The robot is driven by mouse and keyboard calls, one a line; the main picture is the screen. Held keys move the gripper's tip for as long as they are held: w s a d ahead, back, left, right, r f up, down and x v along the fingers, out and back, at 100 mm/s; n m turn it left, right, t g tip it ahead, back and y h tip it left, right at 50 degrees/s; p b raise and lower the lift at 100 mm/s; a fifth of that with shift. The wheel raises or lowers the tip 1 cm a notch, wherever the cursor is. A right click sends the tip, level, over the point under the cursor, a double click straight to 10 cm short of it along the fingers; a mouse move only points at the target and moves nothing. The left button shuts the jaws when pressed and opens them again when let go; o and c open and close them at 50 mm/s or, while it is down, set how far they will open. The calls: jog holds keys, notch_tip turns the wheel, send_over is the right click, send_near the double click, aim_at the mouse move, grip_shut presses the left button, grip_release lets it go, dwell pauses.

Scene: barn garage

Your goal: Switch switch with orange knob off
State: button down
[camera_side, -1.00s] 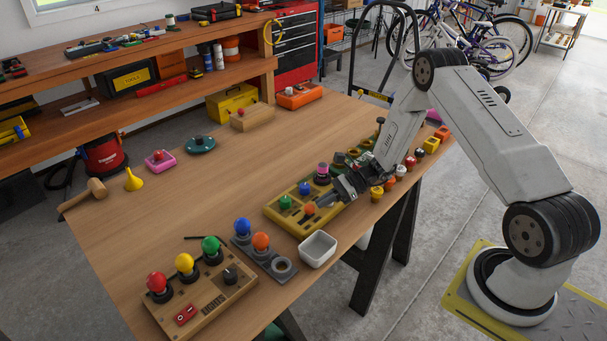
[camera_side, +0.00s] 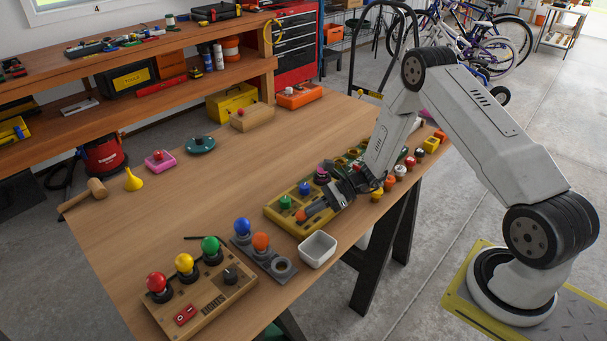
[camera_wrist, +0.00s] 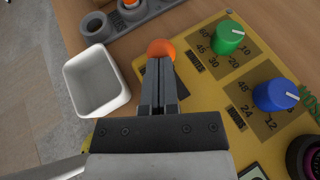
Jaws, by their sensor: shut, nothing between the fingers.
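The switch's orange knob (camera_side: 301,215) is at the near left end of the yellow panel (camera_side: 277,211). In the wrist view the round orange knob (camera_wrist: 160,47) shows just beyond my fingertips, over the panel's edge. My gripper (camera_side: 311,212) is shut and empty, its fingers pointing at the knob. In the wrist view the closed fingers (camera_wrist: 160,64) overlap the knob's near edge and seem to touch it. The lever below the knob is hidden by the fingers; part of a dark plate shows beside them.
A green dial (camera_wrist: 228,37) and a blue dial (camera_wrist: 275,95) are on the panel right of my fingers. A white bin (camera_wrist: 97,82) stands left of the panel. A grey holder with blue and orange bulbs (camera_side: 262,254) and a lights board (camera_side: 205,300) lie nearer the camera.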

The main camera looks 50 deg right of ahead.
jog(key=shift+a, duration=0.1)
jog(key=v, duration=1.4)
dwell(0.4)
jog(key=s+a+r+n+g+h, duration=0.1)
jog(key=s+a+r+n+h, duration=0.4)
jog(key=n, duration=0.6)
jog(key=s+a+r+n+g+h, duration=0.2)
jog(key=s+a+r+n+h, duration=0.3)
jog(key=a+n, duration=0.5)
jog(key=shift+s+a+r+n+h, duration=0.2)
jog(key=shift+s+n+h, duration=0.2)
jog(key=shift+n+h, duration=0.7)
